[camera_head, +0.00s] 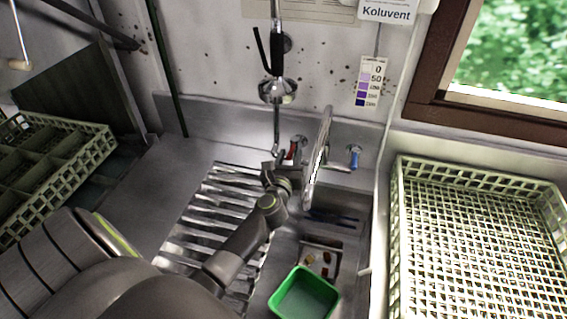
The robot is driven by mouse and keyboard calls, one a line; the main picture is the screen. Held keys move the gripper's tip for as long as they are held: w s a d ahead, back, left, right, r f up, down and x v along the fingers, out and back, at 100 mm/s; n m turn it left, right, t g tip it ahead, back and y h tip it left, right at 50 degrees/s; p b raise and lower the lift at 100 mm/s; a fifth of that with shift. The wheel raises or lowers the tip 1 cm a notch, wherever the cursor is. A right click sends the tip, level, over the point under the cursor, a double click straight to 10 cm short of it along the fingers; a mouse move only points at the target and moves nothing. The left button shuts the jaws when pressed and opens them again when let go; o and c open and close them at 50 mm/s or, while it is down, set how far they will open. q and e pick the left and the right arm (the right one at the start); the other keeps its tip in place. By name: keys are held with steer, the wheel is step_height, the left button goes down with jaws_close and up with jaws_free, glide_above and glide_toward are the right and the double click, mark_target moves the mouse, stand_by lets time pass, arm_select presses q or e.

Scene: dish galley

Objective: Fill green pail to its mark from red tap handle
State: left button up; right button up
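The red tap handle (292,151) is on the sink's back wall, left of the silver spout (318,165). My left gripper (279,163) is right at the red handle, just in front of and left of it. Its fingers are small and partly hidden, so I cannot tell whether they are shut on the handle or open beside it. The green pail (276,304) is low in the picture, cut by the bottom edge, in front of the spout. Its inside looks dark green; I cannot make out a mark or a water level. My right gripper is not in view.
A blue tap handle (354,152) is right of the spout. A spray fitting (277,90) hangs above the red handle. A pale dish rack (397,235) fills the right, another rack (98,150) the left. A ribbed drainboard (195,226) lies under my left arm.

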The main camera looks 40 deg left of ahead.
arm_select(q)
steer(key=b+v, duration=0.1)
steer(key=v, duration=1.6)
steer(key=shift+s+f, duration=0.1)
